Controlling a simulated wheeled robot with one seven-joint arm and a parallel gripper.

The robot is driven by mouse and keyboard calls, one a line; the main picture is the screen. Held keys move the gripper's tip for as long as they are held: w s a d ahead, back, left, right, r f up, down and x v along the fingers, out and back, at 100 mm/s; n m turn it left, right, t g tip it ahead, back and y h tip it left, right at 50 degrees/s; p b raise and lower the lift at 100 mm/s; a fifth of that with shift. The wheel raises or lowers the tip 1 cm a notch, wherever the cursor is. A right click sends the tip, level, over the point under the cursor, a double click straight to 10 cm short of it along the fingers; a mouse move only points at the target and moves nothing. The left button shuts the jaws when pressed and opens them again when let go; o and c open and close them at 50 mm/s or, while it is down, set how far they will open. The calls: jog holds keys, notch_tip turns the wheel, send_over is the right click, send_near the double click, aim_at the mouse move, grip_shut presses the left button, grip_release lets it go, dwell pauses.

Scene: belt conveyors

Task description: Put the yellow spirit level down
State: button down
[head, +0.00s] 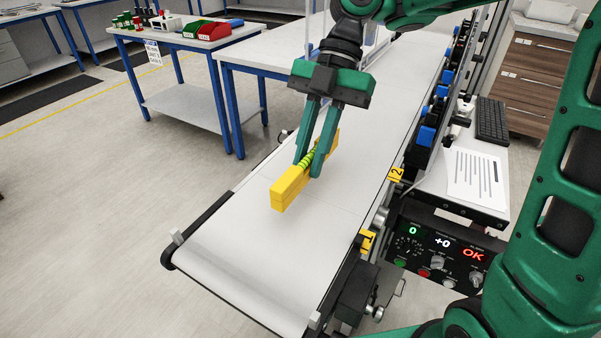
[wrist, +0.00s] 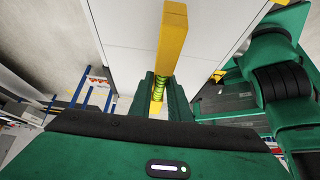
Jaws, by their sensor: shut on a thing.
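The yellow spirit level (head: 290,187) is a long yellow bar with a green vial section near its middle. It is in my gripper (head: 312,167), over the white conveyor belt (head: 255,240). My gripper's two green fingers are shut on it around the vial section. In the wrist view the level (wrist: 172,35) runs up and away between the fingers (wrist: 164,95), with the belt behind it. I cannot tell whether its underside touches the belt or hangs just above it.
A control panel (head: 436,245) with lit displays and yellow number tags stand along the belt's right side. A side shelf holds a paper sheet (head: 474,177) and a keyboard (head: 492,120). A blue-legged table (head: 185,42) with bins stands at back left. The belt's near end is clear.

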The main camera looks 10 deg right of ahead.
jog(key=shift+f, duration=2.1)
jog(key=c, duration=1.7)
grip_release()
jog(key=shift+o, duration=0.2)
jog(key=shift+v, duration=2.85)
jog(key=shift+w, duration=0.1)
jog(key=shift+v, duration=0.75)
